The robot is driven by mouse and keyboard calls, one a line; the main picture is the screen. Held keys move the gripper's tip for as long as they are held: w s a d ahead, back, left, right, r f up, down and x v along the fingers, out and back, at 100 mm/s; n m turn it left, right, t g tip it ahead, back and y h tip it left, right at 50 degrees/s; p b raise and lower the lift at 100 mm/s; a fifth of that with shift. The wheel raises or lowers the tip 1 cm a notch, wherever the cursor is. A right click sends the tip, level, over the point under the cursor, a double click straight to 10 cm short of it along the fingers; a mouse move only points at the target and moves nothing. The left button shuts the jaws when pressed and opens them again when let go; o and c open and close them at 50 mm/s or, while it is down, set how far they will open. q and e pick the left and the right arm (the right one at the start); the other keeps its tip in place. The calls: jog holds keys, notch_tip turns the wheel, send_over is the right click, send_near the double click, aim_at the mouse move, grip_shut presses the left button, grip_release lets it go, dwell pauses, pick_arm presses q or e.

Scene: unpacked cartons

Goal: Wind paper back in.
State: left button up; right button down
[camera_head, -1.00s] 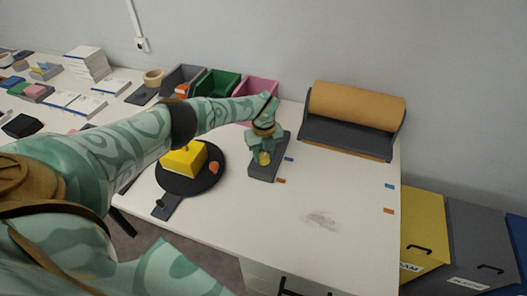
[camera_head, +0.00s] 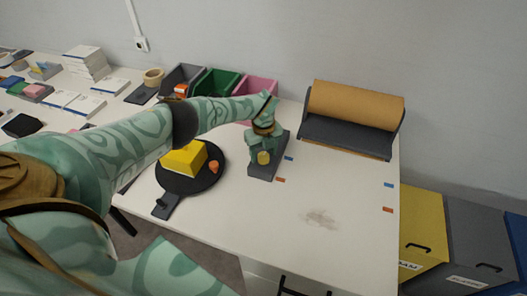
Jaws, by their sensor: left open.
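The brown paper roll (camera_head: 356,103) lies in a dark grey holder (camera_head: 345,135) at the back right of the white table. A narrow brown strip of paper (camera_head: 345,151) shows along the holder's front edge. My left gripper (camera_head: 264,153) is open, pointing down over a dark grey block-like device (camera_head: 267,170) left of the roll. The gripper hides much of the device. My right gripper is not in view.
A black round plate (camera_head: 190,181) with a yellow block (camera_head: 184,158) and an orange knob (camera_head: 213,166) lies left of the device. Grey, green and pink bins (camera_head: 257,87) stand behind my arm. The table's front right is mostly clear. Yellow and grey cabinets (camera_head: 476,238) stand beyond its right edge.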

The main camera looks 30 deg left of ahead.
aim_at(263, 155)
pick_arm(q)
notch_tip(263, 155, up, 16)
jog(key=p, duration=0.5)
jog(key=shift+r, duration=0.15)
jog(key=shift+s, duration=0.1)
